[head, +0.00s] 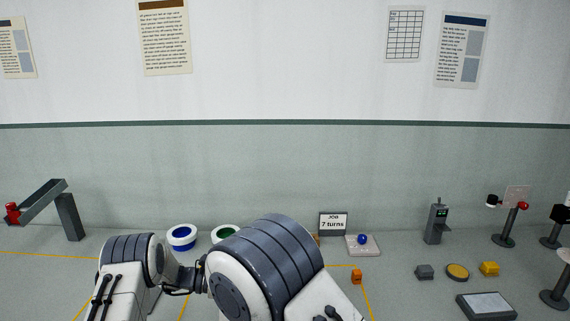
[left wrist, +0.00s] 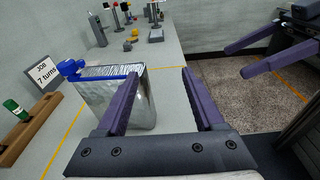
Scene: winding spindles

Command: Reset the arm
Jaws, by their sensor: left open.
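My left gripper (left wrist: 161,73) is open in the left wrist view, its two purple fingers spread apart. A shiny metallic block (left wrist: 100,95) with a blue knob stands by it, partly covered by the left-hand finger. I cannot tell whether they touch. Nothing is seen gripped. My right gripper (left wrist: 238,61) shows at the right of that view, fingers apart and empty, above the speckled floor. In the head view my arm links fill the lower middle and both grippers are hidden. A pale block (head: 362,250) with a blue ball stands beside the "7 turns" sign (head: 333,222).
Two spools, blue-centred (head: 182,237) and green-centred (head: 226,232), stand behind my arms. A grey bracket (head: 70,216) with a red end is at far left. Grey block (head: 425,272), yellow disc (head: 457,272), yellow block (head: 489,269) and dark-framed tray (head: 487,304) lie right. A wooden rack (left wrist: 30,128) is left.

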